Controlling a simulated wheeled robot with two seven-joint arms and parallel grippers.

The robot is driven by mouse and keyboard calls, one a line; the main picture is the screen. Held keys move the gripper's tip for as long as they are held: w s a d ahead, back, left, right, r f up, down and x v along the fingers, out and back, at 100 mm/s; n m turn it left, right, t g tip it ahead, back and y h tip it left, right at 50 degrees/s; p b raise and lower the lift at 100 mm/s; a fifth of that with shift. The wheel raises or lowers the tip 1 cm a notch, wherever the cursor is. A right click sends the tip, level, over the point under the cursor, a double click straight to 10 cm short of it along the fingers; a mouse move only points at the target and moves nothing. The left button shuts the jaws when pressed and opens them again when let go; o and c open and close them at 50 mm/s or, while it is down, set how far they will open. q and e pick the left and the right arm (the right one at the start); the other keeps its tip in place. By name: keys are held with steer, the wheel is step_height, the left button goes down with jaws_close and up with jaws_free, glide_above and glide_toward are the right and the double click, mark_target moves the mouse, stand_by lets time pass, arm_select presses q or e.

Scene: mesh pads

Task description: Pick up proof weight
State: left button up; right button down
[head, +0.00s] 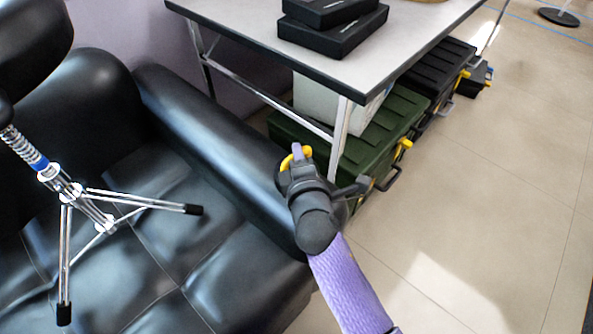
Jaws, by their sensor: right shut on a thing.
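My right gripper (298,160) reaches up from the bottom of the head view on its purple arm, over the end of the black sofa's armrest. It is shut on a small yellow curved thing (284,163), seen at its tip. This may be the proof weight, but most of it is hidden behind the gripper and its shape is unclear. No other thing in view looks like a proof weight. My left gripper is not in view.
A black sofa (130,255) fills the left, with a chrome tripod stand (103,222) over its seat. A white table (405,35) bears black boxes (333,32). Under it are a green crate (385,128) and a black crate (432,75). The tiled floor (500,190) at right is clear.

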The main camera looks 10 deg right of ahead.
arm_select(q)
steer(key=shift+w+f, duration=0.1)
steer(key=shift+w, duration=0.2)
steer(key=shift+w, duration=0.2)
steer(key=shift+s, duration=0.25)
